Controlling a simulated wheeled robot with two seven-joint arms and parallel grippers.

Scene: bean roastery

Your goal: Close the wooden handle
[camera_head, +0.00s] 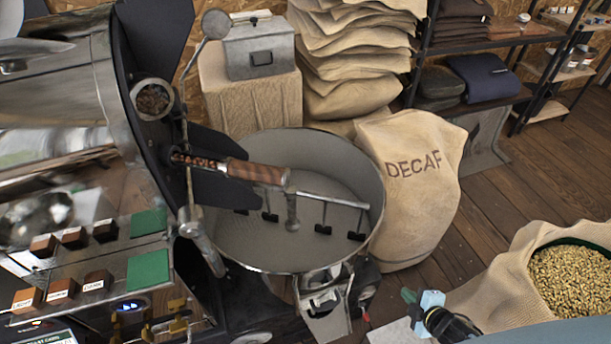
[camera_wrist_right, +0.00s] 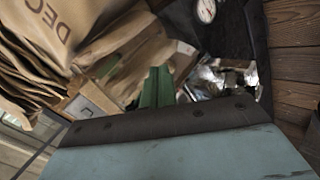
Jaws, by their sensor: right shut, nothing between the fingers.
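The wooden handle (camera_head: 257,173) sticks out to the right from the front of the roaster (camera_head: 112,95), above the round cooling pan (camera_head: 377,190). A scoop-like rod (camera_head: 195,160) with dark beans joins it to the roaster. My right gripper (camera_head: 410,297) is low at the right, beyond the pan's lower right rim and well apart from the handle. Its green fingers (camera_wrist_right: 157,87) are together and empty in the right wrist view. I cannot make out the handle in that wrist view. My left gripper is not in view.
A DECAF sack (camera_head: 425,170) stands right of the pan. An open sack of pale beans (camera_head: 530,265) is at the lower right. A control panel with switches (camera_head: 90,270) is at the lower left. The space above the pan, right of the handle, is clear.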

